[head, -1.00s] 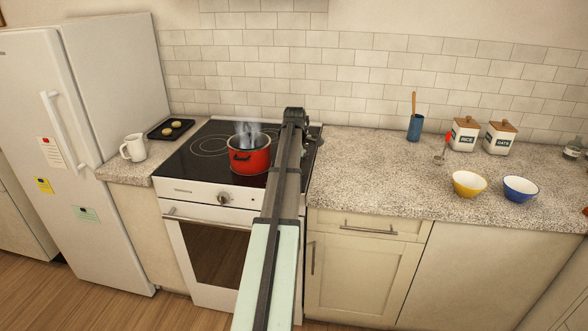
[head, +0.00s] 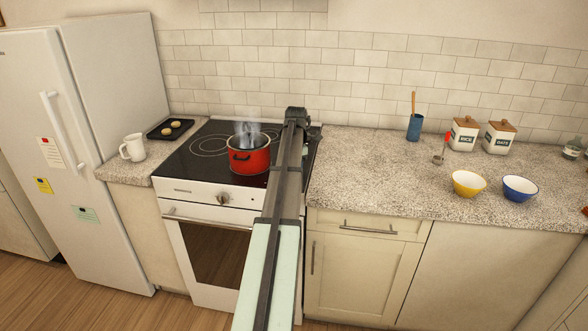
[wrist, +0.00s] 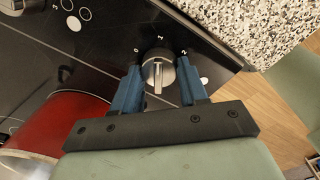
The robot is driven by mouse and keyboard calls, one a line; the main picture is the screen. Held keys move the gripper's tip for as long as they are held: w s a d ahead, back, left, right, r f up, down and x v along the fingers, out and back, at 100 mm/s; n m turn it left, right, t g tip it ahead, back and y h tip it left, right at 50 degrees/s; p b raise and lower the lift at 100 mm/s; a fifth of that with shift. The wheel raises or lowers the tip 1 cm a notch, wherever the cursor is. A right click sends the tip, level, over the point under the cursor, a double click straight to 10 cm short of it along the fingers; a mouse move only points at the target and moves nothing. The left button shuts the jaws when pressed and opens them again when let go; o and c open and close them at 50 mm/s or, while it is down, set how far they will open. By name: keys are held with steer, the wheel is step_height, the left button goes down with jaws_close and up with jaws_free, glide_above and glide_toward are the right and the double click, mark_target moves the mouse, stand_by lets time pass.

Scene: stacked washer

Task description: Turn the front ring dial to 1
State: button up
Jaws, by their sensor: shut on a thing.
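In the wrist view, a round grey dial (wrist: 158,72) with a pale raised bar sits on the dark panel. The marks 0, 1 (wrist: 160,38) and 2 stand around its far side. The bar lies roughly in line with the 1; its exact setting is hard to tell. My gripper (wrist: 157,78) has a blue finger on each side of the dial and is shut on it. In the head view my arm hides this dial and the gripper's fingers.
A steaming red pot (head: 249,158) stands on the black cooktop (head: 195,160), left of my arm; it is also close to my gripper in the wrist view (wrist: 65,130). Another knob (head: 223,198) is on the white stove front. The speckled counter (head: 370,170) lies to the right.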

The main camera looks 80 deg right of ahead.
steer(key=o, duration=1.1)
steer(key=shift+c, duration=0.2)
step_height(320, 180, up, 14)
steer(key=shift+s+a, duration=0.25)
steer(key=shift+a, duration=0.05)
steer(key=shift+f, duration=0.1)
